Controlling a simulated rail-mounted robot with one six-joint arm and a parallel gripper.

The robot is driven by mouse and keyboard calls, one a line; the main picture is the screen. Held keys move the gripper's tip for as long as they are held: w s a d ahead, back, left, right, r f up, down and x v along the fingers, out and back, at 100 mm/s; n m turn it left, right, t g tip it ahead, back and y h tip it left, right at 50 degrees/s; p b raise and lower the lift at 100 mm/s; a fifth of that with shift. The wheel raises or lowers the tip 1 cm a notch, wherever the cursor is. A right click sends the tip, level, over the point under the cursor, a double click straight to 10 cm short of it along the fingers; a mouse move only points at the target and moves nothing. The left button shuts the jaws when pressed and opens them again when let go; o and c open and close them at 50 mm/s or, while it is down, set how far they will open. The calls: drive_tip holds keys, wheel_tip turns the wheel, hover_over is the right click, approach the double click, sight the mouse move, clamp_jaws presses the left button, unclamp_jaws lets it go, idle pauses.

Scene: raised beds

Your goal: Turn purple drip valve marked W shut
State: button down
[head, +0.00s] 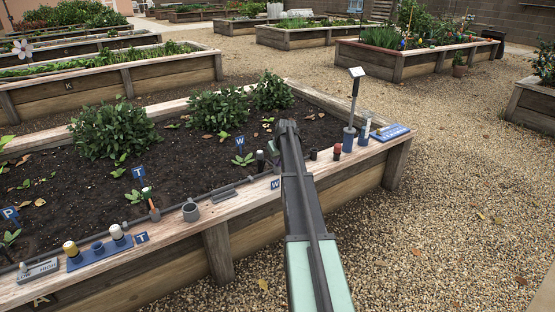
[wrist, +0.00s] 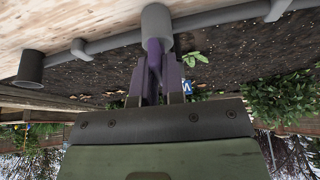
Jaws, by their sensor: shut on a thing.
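The purple drip valve shows in the wrist view as a purple lever (wrist: 153,62) on a grey round body (wrist: 156,20), joined to a grey pipe (wrist: 225,14). My gripper (wrist: 158,92) is shut on the purple lever, with a finger on either side of it. In the head view my gripper (head: 288,128) reaches to the near plank of the bed, and my arm hides most of the valve. A blue W stake (head: 240,142) stands in the soil behind.
A dark cup (wrist: 31,68) shows in the wrist view. Leafy bushes (head: 115,130) grow behind. Gravel lies open at right.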

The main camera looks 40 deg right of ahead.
drive_tip(key=m+h, duration=0.1)
drive_tip(key=m, duration=0.3)
drive_tip(key=shift+a+g, duration=0.1)
drive_tip(key=shift+g, duration=0.3)
drive_tip(key=m+h, duration=0.1)
drive_tip(key=m, duration=0.1)
drive_tip(key=m+g, duration=0.1)
drive_tip(key=m, duration=0.1)
drive_tip(key=shift+w+m+h, duration=0.1)
drive_tip(key=shift+m+h, duration=0.2)
drive_tip(key=shift+h, duration=0.1)
drive_tip(key=m, duration=0.2)
drive_tip(key=m+g, duration=0.1)
drive_tip(key=m, duration=0.1)
drive_tip(key=shift+m+g+h, duration=0.3)
drive_tip(key=shift+h, duration=0.1)
drive_tip(key=shift+m+g, duration=0.8)
drive_tip(key=shift+m, duration=1)
drive_tip(key=shift+a, duration=0.1)
drive_tip(key=c, duration=1.2)
unclamp_jaws()
